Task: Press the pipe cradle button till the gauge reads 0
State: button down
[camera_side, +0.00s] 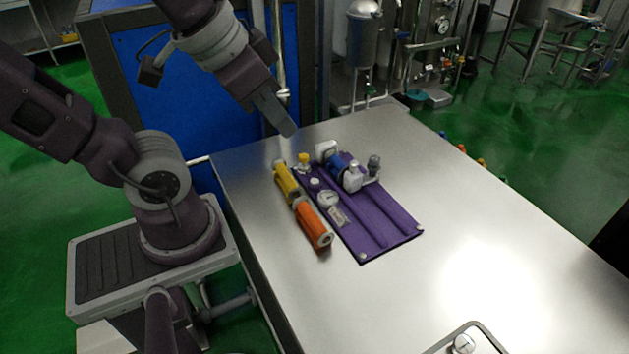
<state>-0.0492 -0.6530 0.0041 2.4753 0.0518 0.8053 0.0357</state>
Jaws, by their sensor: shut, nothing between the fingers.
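The pipe cradle is a purple grooved board (372,215) lying flat on the steel table. A small round white gauge-like dial (328,198) sits near its left edge, too small to read. A small white round piece (314,183) sits just behind the dial. A yellow knob-like piece (304,158) stands at the back left corner. I cannot tell which piece is the button. A blue and white pipe fitting (338,166) lies across the back of the board. My gripper (289,131) is shut and empty, above the table's back edge, up and left of the board and apart from it.
A yellow cylinder (286,183) and an orange cylinder (313,224) lie along the board's left side. A grey metal fitting (373,167) stands at its back right. The steel table (475,235) is clear to the right. A metal-rimmed tray (485,332) is at the front edge.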

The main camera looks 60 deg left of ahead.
jog(key=w+a+f+m+y, duration=0.1)
jog(key=w+a+f+y, duration=0.2)
jog(key=w+a, duration=0.9)
jog(key=m+t+h, duration=0.3)
jog(key=m, duration=0.4)
send_over(312, 182)
notch_tip(312, 182, down, 27)
jog(key=shift+r, duration=0.25)
jog(key=shift+f, duration=4.4)
jog(key=shift+f, duration=0.4)
